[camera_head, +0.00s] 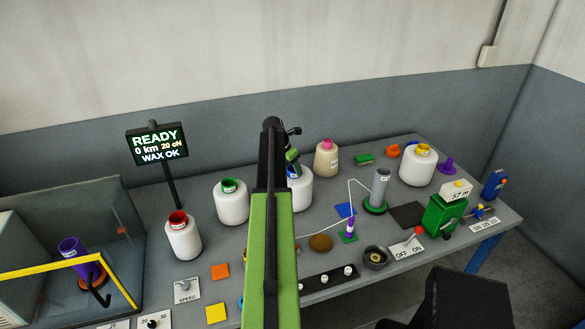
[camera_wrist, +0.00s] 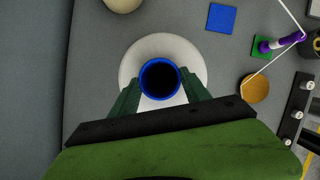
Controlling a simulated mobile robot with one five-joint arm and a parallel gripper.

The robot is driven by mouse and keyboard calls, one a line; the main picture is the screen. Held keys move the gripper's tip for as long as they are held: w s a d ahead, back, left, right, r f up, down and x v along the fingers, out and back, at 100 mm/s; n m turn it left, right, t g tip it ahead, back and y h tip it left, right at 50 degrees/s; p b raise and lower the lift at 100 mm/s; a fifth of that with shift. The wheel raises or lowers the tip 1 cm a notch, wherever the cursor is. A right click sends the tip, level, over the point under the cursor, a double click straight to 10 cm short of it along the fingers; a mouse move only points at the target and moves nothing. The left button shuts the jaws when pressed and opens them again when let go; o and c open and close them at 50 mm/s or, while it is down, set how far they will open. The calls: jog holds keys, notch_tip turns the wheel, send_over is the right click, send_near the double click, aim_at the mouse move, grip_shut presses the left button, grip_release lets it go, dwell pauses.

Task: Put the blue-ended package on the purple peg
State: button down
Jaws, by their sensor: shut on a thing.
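The blue-ended package (camera_head: 300,196) is a white bobbin with a blue tube end, partly hidden behind my arm. In the wrist view the blue tube end (camera_wrist: 160,79) sits between the fingers of my gripper (camera_wrist: 160,84), which is shut on it. The white body (camera_wrist: 133,60) shows around the tube. I cannot tell whether it is clear of the table. A purple peg (camera_head: 447,165) with a wide foot stands empty at the back right. Another slim purple and white post (camera_head: 350,228) on a green square has yarn running to it.
A grey tube (camera_head: 380,188) on a green base and a green box (camera_head: 443,215) stand on the right. A sign (camera_head: 157,144) stands at left.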

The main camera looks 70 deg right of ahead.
jog(key=shift+f, duration=0.1)
jog(key=shift+c, duration=2.2)
grip_release()
jog(key=p+v, duration=1.6)
jog(key=v, duration=0.1)
jog(key=shift+a, duration=0.25)
